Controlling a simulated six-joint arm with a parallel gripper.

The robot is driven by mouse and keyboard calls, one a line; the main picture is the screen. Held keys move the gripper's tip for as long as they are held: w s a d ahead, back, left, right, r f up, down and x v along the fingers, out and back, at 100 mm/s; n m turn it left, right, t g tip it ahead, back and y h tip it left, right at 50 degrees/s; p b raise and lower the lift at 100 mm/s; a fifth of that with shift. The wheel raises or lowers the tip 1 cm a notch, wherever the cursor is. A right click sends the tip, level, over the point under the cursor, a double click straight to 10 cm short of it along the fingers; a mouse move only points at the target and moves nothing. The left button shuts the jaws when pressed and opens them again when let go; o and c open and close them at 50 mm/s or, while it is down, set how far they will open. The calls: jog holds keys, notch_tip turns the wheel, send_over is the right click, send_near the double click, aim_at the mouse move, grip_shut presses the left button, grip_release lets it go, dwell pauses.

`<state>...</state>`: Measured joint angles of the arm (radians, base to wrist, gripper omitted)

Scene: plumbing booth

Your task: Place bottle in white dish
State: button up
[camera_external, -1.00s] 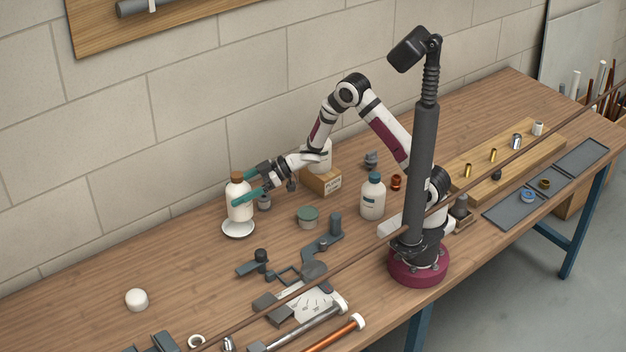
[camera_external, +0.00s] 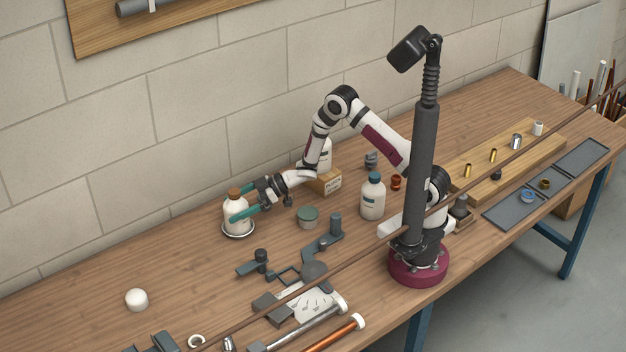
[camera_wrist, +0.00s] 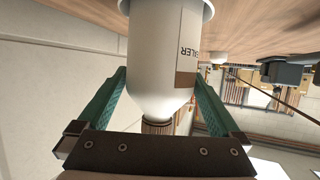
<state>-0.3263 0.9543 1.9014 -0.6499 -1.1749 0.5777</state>
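The white bottle (camera_external: 232,207) with a brown cap is at the left of the external view, inside the white dish (camera_external: 238,235), leaning slightly. Its base appears to be down in the dish; whether it fully rests there I cannot tell. My gripper (camera_external: 241,203) reaches in from the right, its green fingers on either side of the bottle's upper body and shut on it. In the wrist view the bottle (camera_wrist: 158,60), with part of a label, fills the space between the fingers (camera_wrist: 160,95), cap towards the palm. The dish rim (camera_wrist: 207,10) shows at the top.
Another white bottle stands by a cardboard box (camera_external: 328,183) behind my arm. Grey fixtures (camera_external: 262,262) lie in front. The table left of the dish is mostly clear, with a white cap (camera_external: 136,299).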

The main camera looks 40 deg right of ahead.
jog(key=v, duration=1.2)
